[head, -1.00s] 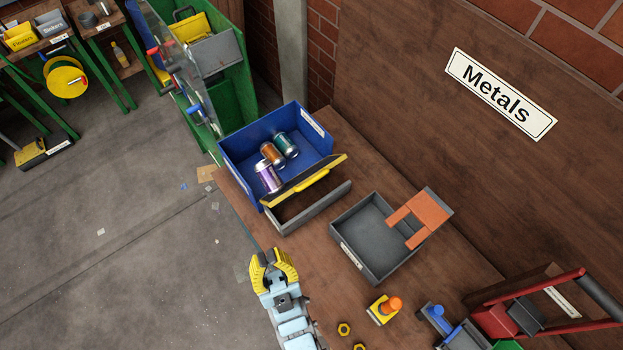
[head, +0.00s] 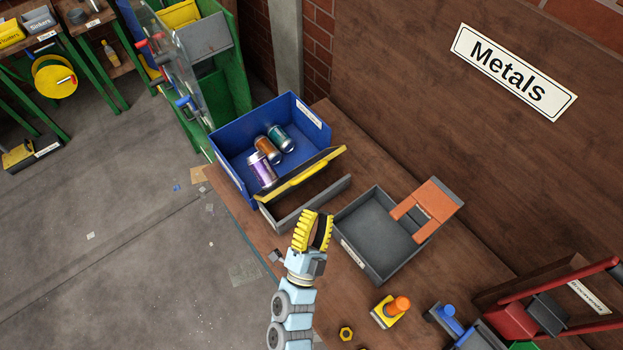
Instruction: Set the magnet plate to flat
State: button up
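A dark plate with a yellow edge and yellow handle (head: 305,178), which looks like the magnet plate, sits tilted along the front of the blue bin (head: 227,179). A low grey wall (head: 310,202) stands just in front of it. My gripper (head: 319,214), with yellow ribbed fingers, is in front of this wall, below the handle in the picture. Its fingers look apart, with a dark gap between them and nothing held. No contact with the plate shows.
Several cans, including a purple one (head: 263,174), lie in the blue bin. A grey tray (head: 375,259) with an orange piece (head: 436,200) stands to the right. An orange-topped yellow block (head: 390,311) and a yellow nut (head: 346,333) lie nearer. Grey floor is open at left.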

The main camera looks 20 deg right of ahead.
notch_tip(320, 180, down, 9)
jog(key=w+d+m+g+y+b, duration=0.1)
jog(key=w+m+g+y+b, duration=0.1)
jog(key=m+b, duration=0.1)
jog(key=m+y+b, duration=0.2)
jog(key=y+b, duration=0.1)
jog(key=y, duration=0.1)
send_near(312, 171)
jog(key=shift+g, duration=0.3)
jog(key=shift+p+x, duration=0.8)
jog(key=shift+x, duration=4.25)
jog(key=shift+w+a+f, duration=0.1)
jog(key=shift+a, duration=0.05)
grip_shut()
